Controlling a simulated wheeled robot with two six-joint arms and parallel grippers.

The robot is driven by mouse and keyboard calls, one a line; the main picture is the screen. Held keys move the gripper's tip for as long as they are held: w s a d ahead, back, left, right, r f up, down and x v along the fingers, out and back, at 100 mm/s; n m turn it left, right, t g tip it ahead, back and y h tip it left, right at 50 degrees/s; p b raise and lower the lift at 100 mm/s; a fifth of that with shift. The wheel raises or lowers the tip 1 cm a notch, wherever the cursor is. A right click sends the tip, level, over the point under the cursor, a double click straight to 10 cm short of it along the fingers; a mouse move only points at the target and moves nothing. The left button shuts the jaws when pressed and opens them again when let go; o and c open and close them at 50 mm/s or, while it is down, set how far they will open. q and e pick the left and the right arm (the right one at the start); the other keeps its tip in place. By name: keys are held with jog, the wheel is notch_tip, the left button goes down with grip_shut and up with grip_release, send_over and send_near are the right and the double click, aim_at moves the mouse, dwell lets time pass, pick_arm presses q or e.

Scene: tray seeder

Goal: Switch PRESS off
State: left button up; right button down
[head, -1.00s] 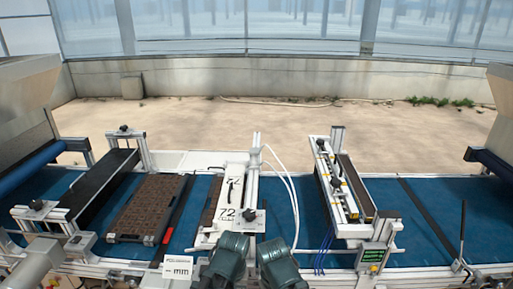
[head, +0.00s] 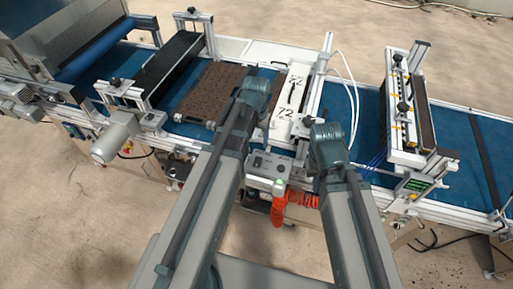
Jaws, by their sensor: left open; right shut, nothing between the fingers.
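A grey control box (head: 266,166) with small dark switches and a lit green spot sits on the front of the line, between my two arms. Its labels are too small to read, so I cannot tell which switch is PRESS or how it is set. The white press unit (head: 292,92) marked 72 stands over the belt behind it. My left gripper (head: 256,88) is at the arm's far end, open, in front of the press unit's left side. My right gripper (head: 327,134) is shut and empty, right of the control box. The fingers of both are mostly hidden by the wrists.
A brown seed tray (head: 208,92) lies on the blue belt (head: 343,104) left of the press unit. A red coiled hose (head: 281,207) hangs below the control box. A seeder bar (head: 402,112) stands to the right, with a small green display (head: 414,185) on its front.

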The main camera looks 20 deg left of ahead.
aim_at(256, 165)
pick_arm(q)
jog(key=shift+f+b, duration=7)
jog(key=shift+b, duration=0.05)
grip_shut()
